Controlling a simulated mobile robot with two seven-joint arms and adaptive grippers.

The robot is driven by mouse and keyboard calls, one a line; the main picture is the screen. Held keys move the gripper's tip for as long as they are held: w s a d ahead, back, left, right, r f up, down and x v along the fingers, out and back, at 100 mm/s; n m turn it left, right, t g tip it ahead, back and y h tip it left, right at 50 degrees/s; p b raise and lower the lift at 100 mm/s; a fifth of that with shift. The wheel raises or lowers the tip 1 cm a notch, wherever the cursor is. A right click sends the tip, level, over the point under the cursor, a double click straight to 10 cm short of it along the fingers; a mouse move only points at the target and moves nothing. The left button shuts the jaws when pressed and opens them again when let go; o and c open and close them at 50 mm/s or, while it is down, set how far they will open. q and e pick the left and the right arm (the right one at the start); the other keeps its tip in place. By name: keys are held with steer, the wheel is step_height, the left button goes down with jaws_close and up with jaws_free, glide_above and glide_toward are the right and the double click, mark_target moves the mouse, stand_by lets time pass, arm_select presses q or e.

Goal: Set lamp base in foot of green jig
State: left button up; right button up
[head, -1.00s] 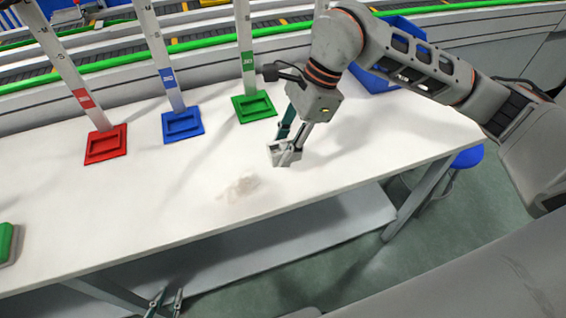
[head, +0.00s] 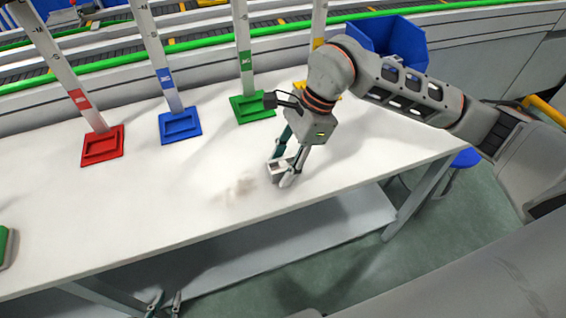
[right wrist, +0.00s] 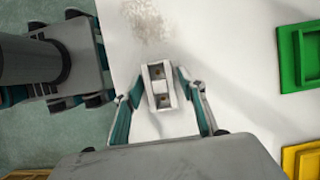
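The green jig (head: 246,65) stands at the table's back, with an open recess in its green foot (head: 251,107). The foot also shows at the right of the right wrist view (right wrist: 289,60). The lamp base (head: 276,171) is a small pale block with two dark square openings, clearest in the right wrist view (right wrist: 158,87). My right gripper (head: 282,174) is shut on it, one finger on each side, in front of and right of the green foot. Its height above the table is unclear. My left gripper (head: 165,300) is open and empty below the table's front edge.
Blue (head: 180,125) and red (head: 102,146) jig feet stand left of the green one. A yellow foot (right wrist: 302,161) is on its other side, partly hidden by my right arm in the head view. A blue bin (head: 405,45) stands behind.

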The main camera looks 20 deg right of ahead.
steer(key=shift+r, duration=0.1)
steer(key=p+v, duration=0.1)
steer(key=v, duration=1.1)
stand_by(0.4)
